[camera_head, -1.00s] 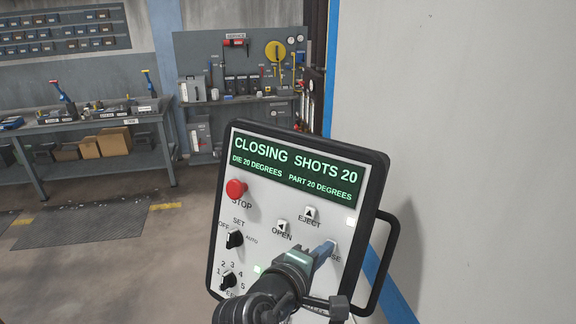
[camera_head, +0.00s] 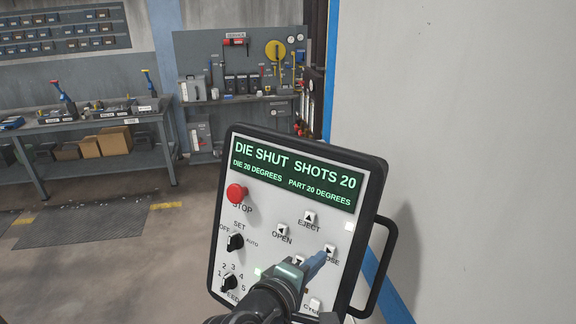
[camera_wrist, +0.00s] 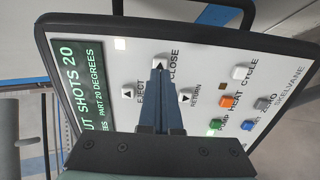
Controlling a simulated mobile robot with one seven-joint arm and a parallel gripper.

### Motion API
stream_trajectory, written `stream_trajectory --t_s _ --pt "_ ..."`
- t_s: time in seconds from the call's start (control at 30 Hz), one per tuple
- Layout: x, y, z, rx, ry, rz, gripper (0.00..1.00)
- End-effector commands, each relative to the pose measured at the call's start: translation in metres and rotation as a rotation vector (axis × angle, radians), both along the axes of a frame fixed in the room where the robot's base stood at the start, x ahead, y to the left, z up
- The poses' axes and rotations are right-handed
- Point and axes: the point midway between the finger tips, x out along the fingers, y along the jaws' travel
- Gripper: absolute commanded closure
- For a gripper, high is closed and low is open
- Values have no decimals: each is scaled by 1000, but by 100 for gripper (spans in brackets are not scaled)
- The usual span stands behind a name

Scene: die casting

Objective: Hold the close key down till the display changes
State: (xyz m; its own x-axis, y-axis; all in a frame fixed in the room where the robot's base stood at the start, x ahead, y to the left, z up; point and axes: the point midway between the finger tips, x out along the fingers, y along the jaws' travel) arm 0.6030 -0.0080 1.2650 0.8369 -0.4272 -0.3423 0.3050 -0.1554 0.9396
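The control panel (camera_head: 262,210) faces me, tilted, with a black frame. Its green display (camera_head: 294,173) reads DIE SHUT, SHOTS 20, DIE 20 DEGREES, PART 20 DEGREES. The close key (camera_head: 331,249) is a small white key with a black arrow on the panel's right side, its label partly covered by my gripper. My gripper (camera_head: 318,260) is shut and empty, its blue fingertips just left of and below the key. In the wrist view the close key (camera_wrist: 160,59) shows right beyond the fingertips (camera_wrist: 158,74); I cannot tell whether they touch it.
The open key (camera_head: 282,230) and eject key (camera_head: 310,218) sit up-left of my gripper. A red stop button (camera_head: 236,192) and two black knobs line the panel's left side. A black handle (camera_head: 382,265) juts out at right. Workbenches (camera_head: 90,125) stand well behind.

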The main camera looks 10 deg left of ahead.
Motion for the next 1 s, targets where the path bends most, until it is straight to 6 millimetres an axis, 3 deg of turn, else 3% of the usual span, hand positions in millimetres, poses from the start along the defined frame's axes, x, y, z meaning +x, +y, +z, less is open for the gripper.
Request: stream_trajectory --t_s 0.6,1.0 --pt "-40 21 17 -1 1 3 100" --pt "-42 22 17 0 -1 1 100"
